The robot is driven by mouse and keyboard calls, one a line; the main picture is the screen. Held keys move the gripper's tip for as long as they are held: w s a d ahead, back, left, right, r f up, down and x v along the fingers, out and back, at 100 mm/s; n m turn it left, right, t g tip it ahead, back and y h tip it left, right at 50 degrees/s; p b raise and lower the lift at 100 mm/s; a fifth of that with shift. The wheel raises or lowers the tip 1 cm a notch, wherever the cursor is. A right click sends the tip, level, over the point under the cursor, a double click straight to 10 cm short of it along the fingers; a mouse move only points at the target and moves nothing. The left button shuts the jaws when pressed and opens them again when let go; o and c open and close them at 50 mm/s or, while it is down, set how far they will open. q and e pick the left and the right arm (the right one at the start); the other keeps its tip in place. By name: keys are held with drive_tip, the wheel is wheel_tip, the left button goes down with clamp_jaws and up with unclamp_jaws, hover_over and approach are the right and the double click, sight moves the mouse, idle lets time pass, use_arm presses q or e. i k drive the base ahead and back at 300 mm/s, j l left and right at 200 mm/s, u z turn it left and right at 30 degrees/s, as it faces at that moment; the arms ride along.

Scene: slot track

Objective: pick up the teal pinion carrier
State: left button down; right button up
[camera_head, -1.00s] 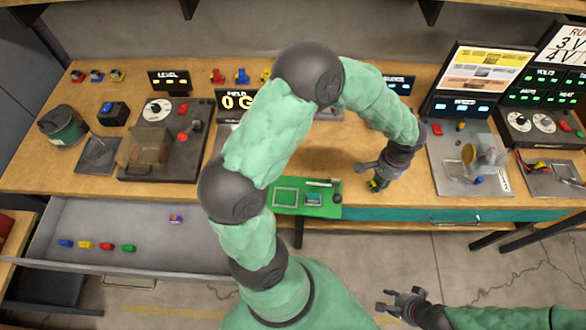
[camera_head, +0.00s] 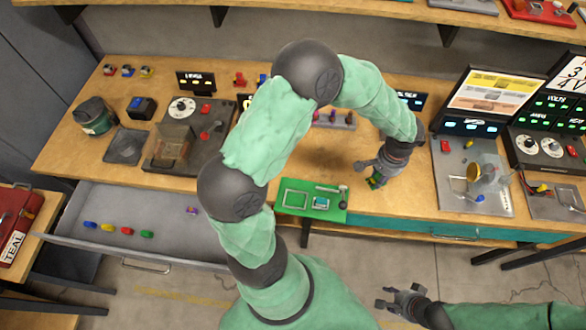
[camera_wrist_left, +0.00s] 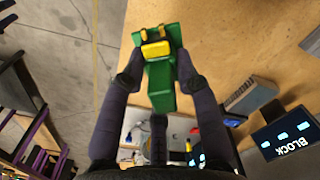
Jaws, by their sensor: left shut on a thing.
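My left gripper (camera_head: 369,174) is over the wooden bench near its front edge, right of the green tray. It is shut on a green piece with yellow parts (camera_wrist_left: 160,88), which sits between both fingers in the left wrist view. I cannot make out a clearly teal carrier; the held piece looks green. My right gripper (camera_head: 390,298) is low in front of the bench, empty, with its fingers apart.
The green tray (camera_head: 297,211) at the bench's front edge holds a small teal-and-grey block (camera_head: 321,202). An open drawer (camera_head: 125,205) at left holds several coloured pieces. A red box labelled TEAL (camera_head: 15,225) stands far left.

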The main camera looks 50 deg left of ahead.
sight(321, 203)
drive_tip(key=l+u, duration=0.15)
drive_tip(key=u, duration=0.3)
drive_tip(key=k+l+u, duration=0.1)
drive_tip(key=u, duration=0.35)
